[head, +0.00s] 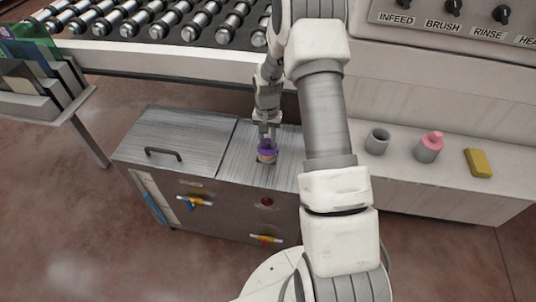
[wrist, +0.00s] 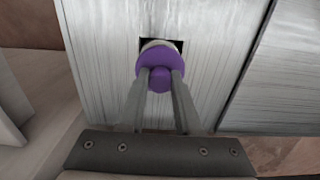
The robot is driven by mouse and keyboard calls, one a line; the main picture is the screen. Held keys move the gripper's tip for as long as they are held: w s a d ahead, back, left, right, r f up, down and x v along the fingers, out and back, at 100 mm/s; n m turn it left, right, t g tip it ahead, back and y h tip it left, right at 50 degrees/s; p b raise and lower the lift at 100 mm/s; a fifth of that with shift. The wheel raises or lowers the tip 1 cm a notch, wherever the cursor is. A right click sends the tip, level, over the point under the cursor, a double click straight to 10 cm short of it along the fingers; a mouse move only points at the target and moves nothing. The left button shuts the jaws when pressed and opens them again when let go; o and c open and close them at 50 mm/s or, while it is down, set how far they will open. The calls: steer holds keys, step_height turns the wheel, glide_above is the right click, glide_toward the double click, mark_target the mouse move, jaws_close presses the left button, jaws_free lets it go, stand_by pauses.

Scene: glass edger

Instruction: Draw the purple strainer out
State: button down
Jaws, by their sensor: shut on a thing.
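The purple strainer (head: 267,152) stands at the opening in the metal top of the tank cabinet (head: 222,160). In the wrist view the strainer (wrist: 160,64) shows a round purple cap with a knob, and a pale body below it partly over a dark square opening (wrist: 176,45). My gripper (head: 267,136) is shut on the strainer's knob from above; its two fingers also show in the wrist view (wrist: 160,84). How much of the strainer's body is inside the opening is hidden.
A grey cup (head: 377,141), a pink-topped pot (head: 429,147) and a yellow block (head: 478,163) sit on the ledge at right. A roller conveyor (head: 165,22) runs behind.

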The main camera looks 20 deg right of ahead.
steer(key=shift+r+p, duration=1.45)
steer(key=shift+r, duration=1.15)
steer(key=shift+r, duration=0.15)
steer(key=shift+r+p, duration=1.2)
steer(key=shift+r, duration=0.65)
